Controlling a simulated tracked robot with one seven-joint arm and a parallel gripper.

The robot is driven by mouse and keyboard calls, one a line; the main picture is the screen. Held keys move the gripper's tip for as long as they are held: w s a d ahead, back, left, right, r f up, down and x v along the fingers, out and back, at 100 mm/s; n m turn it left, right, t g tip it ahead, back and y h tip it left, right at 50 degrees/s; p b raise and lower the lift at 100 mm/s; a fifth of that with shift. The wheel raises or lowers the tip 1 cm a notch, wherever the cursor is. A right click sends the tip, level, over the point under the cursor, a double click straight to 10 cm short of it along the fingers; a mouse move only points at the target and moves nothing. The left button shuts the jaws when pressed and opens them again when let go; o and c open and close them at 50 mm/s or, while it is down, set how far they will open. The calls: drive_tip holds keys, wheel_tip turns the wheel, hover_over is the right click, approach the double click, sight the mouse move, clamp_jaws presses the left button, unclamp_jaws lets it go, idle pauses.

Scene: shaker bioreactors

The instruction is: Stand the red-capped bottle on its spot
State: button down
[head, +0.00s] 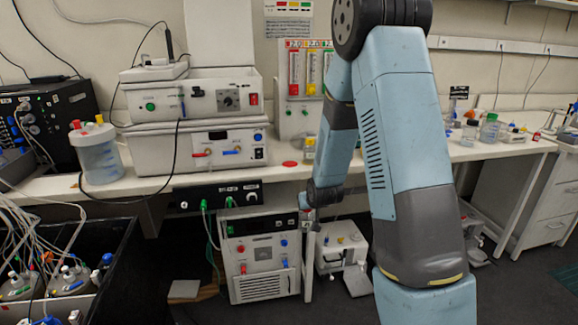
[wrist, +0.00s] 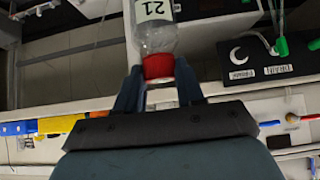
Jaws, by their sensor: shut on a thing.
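The red-capped bottle (wrist: 154,32) shows in the wrist view: a clear body with a white label reading 21 and a red cap (wrist: 158,66). My gripper (wrist: 159,78) is shut on the cap, one finger on each side. The bottle's far end is cut off by the picture edge. In the head view my gripper (head: 308,213) hangs in front of the bench edge, below the bench top; the bottle is too small there to make out clearly. A flat red disc (head: 290,163) lies on the white bench top, above and left of my gripper in the picture.
Stacked white instruments (head: 195,148) stand left of the disc. A panel with coloured tubes (head: 303,85) and a small yellow-labelled bottle (head: 309,149) stand behind it. A black panel (head: 217,196) hangs under the bench edge, above a white floor unit (head: 260,255). Bench around the disc is clear.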

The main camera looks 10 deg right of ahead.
drive_tip(key=w+a+r+n, duration=0.1)
drive_tip(key=w+r, duration=0.4)
drive_tip(key=r, duration=0.4)
drive_tip(key=w+a+r+y, duration=0.15)
drive_tip(key=w+r, duration=0.25)
drive_tip(key=r, duration=0.5)
drive_tip(key=w+a+r+n, duration=0.1)
drive_tip(key=w+a+r, duration=0.1)
drive_tip(key=w+r, duration=0.5)
drive_tip(key=w+d+f, duration=0.4)
drive_tip(key=w+f, duration=0.7)
drive_tip(key=shift+d+f, duration=0.15)
drive_tip(key=shift+d, duration=0.05)
drive_tip(key=c, duration=0.7)
unclamp_jaws()
